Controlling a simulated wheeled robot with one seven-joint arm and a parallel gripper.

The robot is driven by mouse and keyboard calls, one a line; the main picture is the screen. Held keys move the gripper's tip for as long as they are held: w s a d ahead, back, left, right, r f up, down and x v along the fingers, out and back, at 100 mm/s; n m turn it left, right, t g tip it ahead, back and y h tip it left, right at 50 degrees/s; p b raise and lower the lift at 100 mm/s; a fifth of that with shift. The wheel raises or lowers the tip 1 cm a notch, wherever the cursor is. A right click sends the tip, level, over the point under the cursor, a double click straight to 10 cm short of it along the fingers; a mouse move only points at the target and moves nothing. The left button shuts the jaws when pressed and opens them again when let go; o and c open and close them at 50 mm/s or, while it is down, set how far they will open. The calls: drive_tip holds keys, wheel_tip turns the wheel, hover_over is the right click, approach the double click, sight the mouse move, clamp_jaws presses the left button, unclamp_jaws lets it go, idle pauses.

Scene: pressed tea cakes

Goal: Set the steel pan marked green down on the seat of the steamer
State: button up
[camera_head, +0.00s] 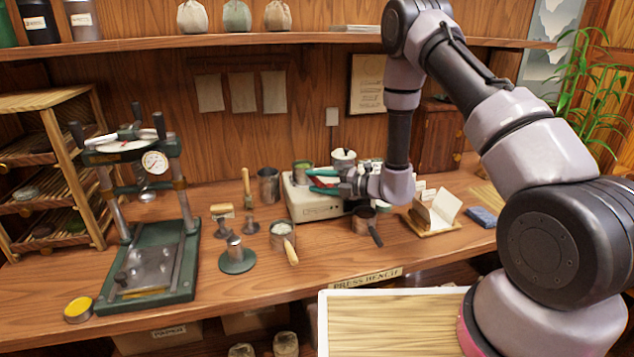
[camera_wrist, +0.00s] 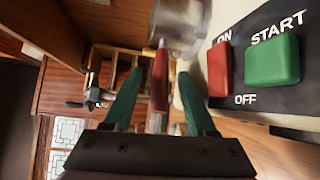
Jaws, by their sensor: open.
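A steel pan (camera_head: 303,172) with a green mark near its rim is at the left of the white steamer (camera_head: 313,207), upright and seemingly on its seat. My gripper (camera_head: 314,181) is open, its green fingers pointing left at this pan. In the wrist view a blurred steel pan (camera_wrist: 180,22) is at the top, its dark red handle (camera_wrist: 160,75) between the open fingers of my gripper (camera_wrist: 159,82). I cannot tell whether a finger touches the handle. The pan's base is hidden. The steamer's ON/OFF switch and START button (camera_wrist: 272,62) show close at right.
A lidded pot (camera_head: 343,158) stands behind my gripper. A dark-handled pan (camera_head: 363,220) and a wooden-handled pan (camera_head: 282,232) stand in front of the steamer. A steel cup (camera_head: 268,186) is left of it, and the green press (camera_head: 150,255) further left. The bench's front is mostly clear.

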drive_tip(key=v, duration=1.1)
drive_tip(key=s+r+n+g+h, duration=0.1)
drive_tip(key=s+r+n+g, duration=0.4)
drive_tip(key=r+n, duration=0.45)
drive_tip(key=s+r+n+g+h, duration=0.1)
drive_tip(key=s+r+n+g, duration=0.2)
drive_tip(key=s+r+n, duration=0.6)
drive_tip(key=s+d+r+n+t+h, duration=0.4)
drive_tip(key=d+r+n+h, duration=0.1)
drive_tip(key=d+r+n, duration=0.2)
drive_tip(key=s+d+r+n+t+h, duration=0.4)
drive_tip(key=s+d+r+n+h, duration=0.1)
drive_tip(key=d+r+n+h, duration=0.1)
drive_tip(key=d+r+n, duration=0.1)
drive_tip(key=d+n, duration=0.1)
drive_tip(key=n, duration=0.1)
drive_tip(key=shift+r+t, duration=0.25)
drive_tip(key=shift+t, duration=0.15)
